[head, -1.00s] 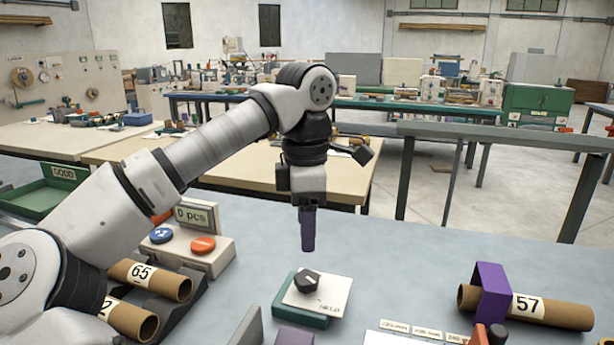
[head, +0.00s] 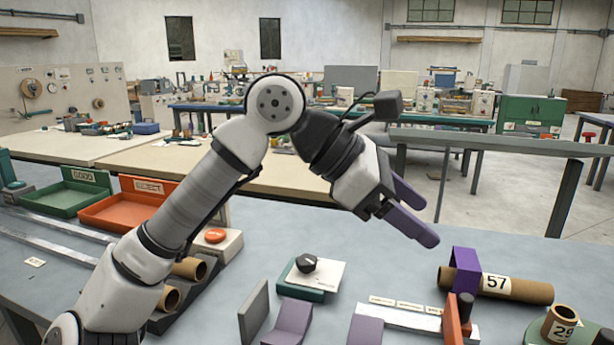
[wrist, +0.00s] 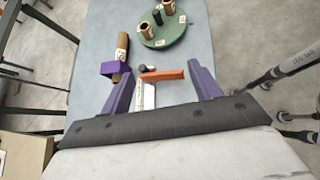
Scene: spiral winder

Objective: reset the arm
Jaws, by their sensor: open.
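My gripper (head: 414,215) is raised above the grey bench, tilted down to the right, with its purple fingers apart and nothing between them. In the wrist view the two purple fingers (wrist: 165,85) stand wide apart. The bench lies below and beyond them. My arm reaches up from the lower left of the head view and bends at the elbow.
A tube marked 57 (head: 520,288) lies in a purple holder (head: 464,270). A green turntable (wrist: 165,32) bears several short tubes. A teal block with a black knob (head: 308,264), a green tray (head: 62,196) and an orange tray (head: 110,212) are on the bench.

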